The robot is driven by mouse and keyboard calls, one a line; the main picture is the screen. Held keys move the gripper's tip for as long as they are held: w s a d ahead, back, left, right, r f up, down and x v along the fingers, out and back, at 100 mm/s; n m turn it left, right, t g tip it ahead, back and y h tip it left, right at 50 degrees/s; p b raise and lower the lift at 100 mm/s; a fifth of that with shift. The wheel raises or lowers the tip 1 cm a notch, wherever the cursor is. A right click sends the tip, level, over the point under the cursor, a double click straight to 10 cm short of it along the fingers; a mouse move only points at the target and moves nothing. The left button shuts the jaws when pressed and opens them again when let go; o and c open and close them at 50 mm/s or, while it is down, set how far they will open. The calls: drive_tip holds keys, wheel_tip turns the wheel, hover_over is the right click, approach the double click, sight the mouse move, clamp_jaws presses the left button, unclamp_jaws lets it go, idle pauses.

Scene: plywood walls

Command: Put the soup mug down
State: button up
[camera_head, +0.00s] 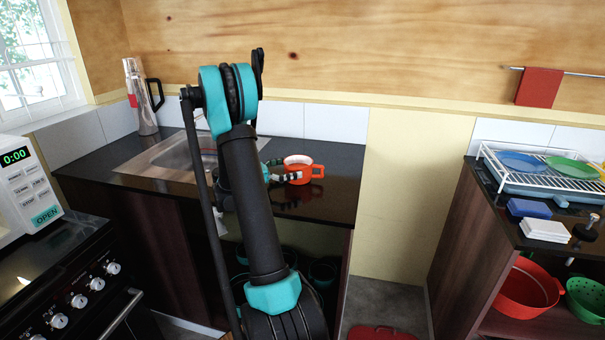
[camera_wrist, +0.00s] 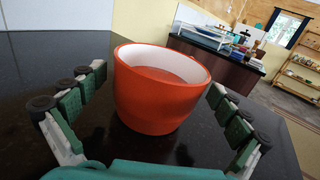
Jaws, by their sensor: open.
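The soup mug (camera_head: 298,170) is orange-red outside and white inside, with a handle on its right in the head view. It stands upright on the dark countertop (camera_head: 338,160). In the wrist view the mug (camera_wrist: 158,92) fills the middle, between my spread fingers. My gripper (camera_wrist: 146,112) is open, with a visible gap between each finger and the mug. In the head view my gripper (camera_head: 274,172) is just left of the mug and partly hidden behind my arm. The mug's handle does not show in the wrist view.
A sink (camera_head: 150,165) lies left of the mug, with a tall metal flask (camera_head: 142,98) behind it. The counter's right edge is close to the mug, with a gap beyond. A dish rack (camera_head: 550,185) with plates stands on the right counter. Open counter surrounds the mug.

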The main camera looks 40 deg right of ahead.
sight(302, 165)
drive_tip(key=x, duration=0.3)
drive_tip(key=shift+d, duration=0.2)
drive_tip(key=c, duration=1.6)
drive_tip(key=shift+r, duration=0.2)
drive_tip(key=shift+c, duration=0.2)
wheel_tip(302, 165, up, 19)
drive_tip(key=shift+r, duration=0.25)
